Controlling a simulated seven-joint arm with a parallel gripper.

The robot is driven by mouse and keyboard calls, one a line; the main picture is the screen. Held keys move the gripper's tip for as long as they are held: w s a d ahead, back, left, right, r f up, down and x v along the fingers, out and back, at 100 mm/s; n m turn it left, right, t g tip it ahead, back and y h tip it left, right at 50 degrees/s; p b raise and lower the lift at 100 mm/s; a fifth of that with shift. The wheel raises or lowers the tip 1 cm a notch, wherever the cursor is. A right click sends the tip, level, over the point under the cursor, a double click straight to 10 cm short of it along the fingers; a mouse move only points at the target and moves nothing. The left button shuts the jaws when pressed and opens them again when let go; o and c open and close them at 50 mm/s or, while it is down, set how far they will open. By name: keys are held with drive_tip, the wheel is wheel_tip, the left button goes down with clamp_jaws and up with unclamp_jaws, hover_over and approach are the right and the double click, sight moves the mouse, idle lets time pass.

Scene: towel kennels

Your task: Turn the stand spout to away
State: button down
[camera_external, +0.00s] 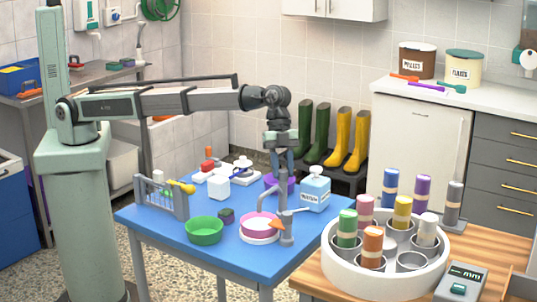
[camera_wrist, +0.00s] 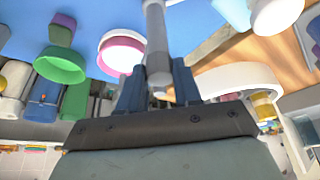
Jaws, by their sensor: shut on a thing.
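The stand spout (camera_external: 268,197) is a grey curved pipe above the blue table. Its grey post (camera_external: 286,235) stands near the table's front right edge, with an orange triangular piece (camera_external: 275,225) beside it. My gripper (camera_external: 275,168) reaches down from above with its blue-grey fingers shut on the upper part of the spout. In the wrist view the grey spout pipe (camera_wrist: 157,38) runs between the two fingers (camera_wrist: 158,82). A pink bowl with a white base (camera_external: 260,226) sits close to the post. The exact finger contact is partly hidden.
A grey rack (camera_external: 165,196) is at the table's left. A round white holder (camera_external: 336,268) with several coloured rolls stands close on the right.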

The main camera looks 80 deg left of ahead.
drive_tip(key=shift+n, duration=0.3)
drive_tip(key=n+t, duration=0.1)
drive_tip(key=n, duration=0.2)
drive_tip(key=shift+s+t, duration=0.15)
drive_tip(key=shift+t, duration=0.15)
drive_tip(key=n, duration=0.2)
drive_tip(key=n+t+y, duration=0.1)
drive_tip(key=n, duration=0.2)
drive_tip(key=shift+s+d+t, duration=0.1)
drive_tip(key=shift+t, duration=0.2)
drive_tip(key=n, duration=0.2)
drive_tip(key=n+t+y, duration=0.1)
drive_tip(key=n, duration=0.1)
drive_tip(key=shift+d+y, duration=0.1)
drive_tip(key=shift+y, duration=0.2)
drive_tip(key=n+y, duration=0.1)
drive_tip(key=n, duration=0.4)
drive_tip(key=shift+d+y, duration=0.1)
drive_tip(key=shift+y, duration=0.3)
drive_tip(key=shift+n, duration=0.3)
drive_tip(key=c, duration=0.8)
unclamp_jaws()
